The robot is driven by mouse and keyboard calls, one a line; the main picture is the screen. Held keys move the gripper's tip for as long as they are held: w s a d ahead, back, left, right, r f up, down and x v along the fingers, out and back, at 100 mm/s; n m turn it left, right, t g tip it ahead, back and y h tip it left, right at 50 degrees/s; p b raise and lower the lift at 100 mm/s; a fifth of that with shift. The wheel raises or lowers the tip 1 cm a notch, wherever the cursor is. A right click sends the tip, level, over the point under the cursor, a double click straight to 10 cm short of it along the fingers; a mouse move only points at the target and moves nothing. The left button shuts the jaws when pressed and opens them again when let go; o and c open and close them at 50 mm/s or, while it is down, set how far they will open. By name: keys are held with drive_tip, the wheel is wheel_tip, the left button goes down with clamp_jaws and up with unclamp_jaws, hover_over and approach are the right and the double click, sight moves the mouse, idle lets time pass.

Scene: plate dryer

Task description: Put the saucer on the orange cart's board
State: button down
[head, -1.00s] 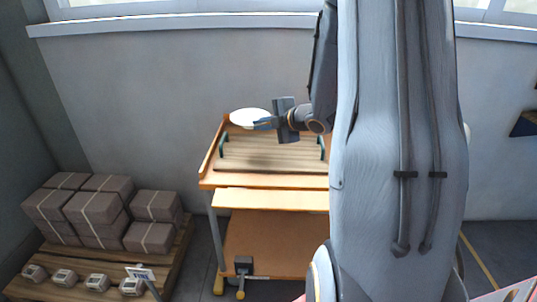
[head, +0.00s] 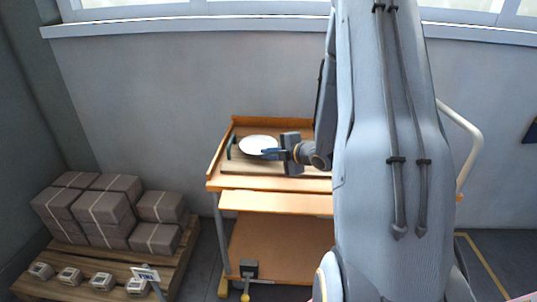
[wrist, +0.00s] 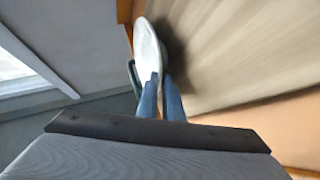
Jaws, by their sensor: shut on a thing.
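The white saucer (head: 258,144) is over the left part of the wooden board (head: 236,167) on top of the orange cart (head: 268,184). My gripper (head: 271,154) comes in from the right and is shut on the saucer's near right rim. In the wrist view the saucer (wrist: 147,47) is seen nearly edge-on between the blue fingertips (wrist: 159,82), with a dark shadow on the board (wrist: 215,60) close beside it. I cannot tell whether the saucer touches the board. My arm hides the right part of the cart.
A dark green handle (head: 229,148) stands at the board's left end, close to the saucer. Brown boxes (head: 105,208) are stacked on a wooden pallet (head: 178,262) to the left. The board's front strip is bare. A wall is behind the cart.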

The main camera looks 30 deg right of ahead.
drive_tip(key=c, duration=2.2)
unclamp_jaws()
drive_tip(key=shift+f, duration=0.1)
